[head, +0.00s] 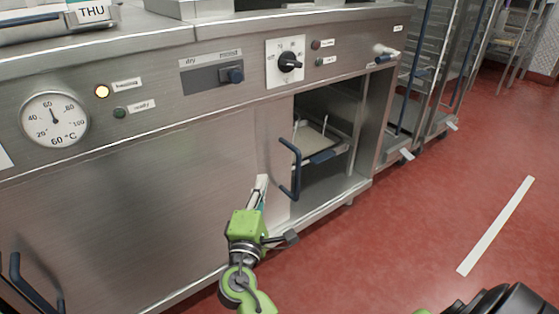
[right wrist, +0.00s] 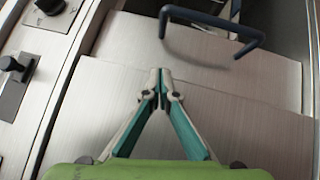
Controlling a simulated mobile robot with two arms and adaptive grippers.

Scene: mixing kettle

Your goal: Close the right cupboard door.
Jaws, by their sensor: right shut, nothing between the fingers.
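The right cupboard door (head: 275,135) is a narrow-looking steel panel beside the left panel (head: 150,190). Its dark blue handle (head: 290,168) is near its right edge. To its right the cupboard is open and its inside (head: 330,125) shows. In the right wrist view the door (right wrist: 220,65) lies beyond the panel seam, with the handle (right wrist: 215,22) at the top. My right gripper (head: 262,182) is shut and empty. Its fingertips (right wrist: 160,76) are at the door's left edge, left of the handle; contact is hard to tell. My left gripper is out of view.
A tray (head: 320,143) is inside the open cupboard. Above are a rotary switch (head: 289,62), a slider (head: 231,75) and a gauge (head: 55,120). Another blue handle (head: 32,285) is at lower left. Rack trolleys (head: 430,75) stand at right. The red floor (head: 430,200) is clear.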

